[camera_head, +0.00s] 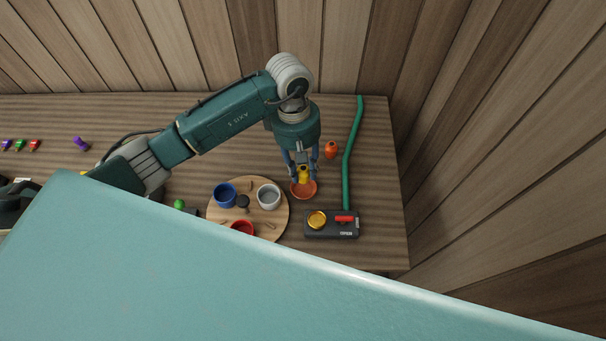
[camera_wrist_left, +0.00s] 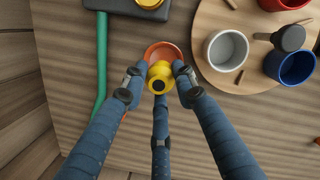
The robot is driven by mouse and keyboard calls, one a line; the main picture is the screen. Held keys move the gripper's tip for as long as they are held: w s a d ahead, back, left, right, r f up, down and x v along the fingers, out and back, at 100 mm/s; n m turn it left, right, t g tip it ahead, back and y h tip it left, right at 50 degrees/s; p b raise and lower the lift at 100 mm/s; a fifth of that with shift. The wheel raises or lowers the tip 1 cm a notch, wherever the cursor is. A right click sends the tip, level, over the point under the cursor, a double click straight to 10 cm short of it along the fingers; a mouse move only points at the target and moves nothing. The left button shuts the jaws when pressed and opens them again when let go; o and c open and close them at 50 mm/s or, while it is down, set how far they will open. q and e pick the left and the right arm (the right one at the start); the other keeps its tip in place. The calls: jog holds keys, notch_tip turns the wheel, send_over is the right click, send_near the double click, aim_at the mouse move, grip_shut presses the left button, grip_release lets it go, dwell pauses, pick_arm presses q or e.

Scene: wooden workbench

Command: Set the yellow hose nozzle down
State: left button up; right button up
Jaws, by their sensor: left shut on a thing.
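The yellow hose nozzle (camera_head: 303,175) is held between the blue fingers of my left gripper (camera_head: 303,163). In the left wrist view the nozzle (camera_wrist_left: 159,78) sits between the fingertips of the gripper (camera_wrist_left: 158,84), its dark opening facing the camera. Directly beyond it is a small terracotta dish (camera_head: 303,190), partly hidden by the nozzle and fingers; its rim (camera_wrist_left: 163,47) also shows in the wrist view. I cannot tell whether the nozzle touches the dish. My right gripper does not show.
A round wooden board (camera_head: 262,228) with blue, grey and red cups lies left of the dish. A dark box (camera_head: 331,230) with a yellow disc and red part stands in front. An orange object (camera_head: 331,150) and a green hose (camera_head: 348,150) lie to the right.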

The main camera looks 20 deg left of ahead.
aim_at(303, 180)
pick_arm(q)
jog(key=shift+f, duration=0.75)
notch_tip(303, 180, down, 3)
jog(key=shift+f+p, duration=0.2)
jog(key=shift+p, duration=0.35)
jog(key=shift+f, duration=0.45)
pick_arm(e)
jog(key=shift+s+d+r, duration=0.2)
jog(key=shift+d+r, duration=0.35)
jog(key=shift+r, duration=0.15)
pick_arm(q)
jog(key=shift+f+b, duration=0.2)
jog(key=shift+b, duration=0.1)
jog(key=o, duration=1)
jog(key=shift+r, duration=0.1)
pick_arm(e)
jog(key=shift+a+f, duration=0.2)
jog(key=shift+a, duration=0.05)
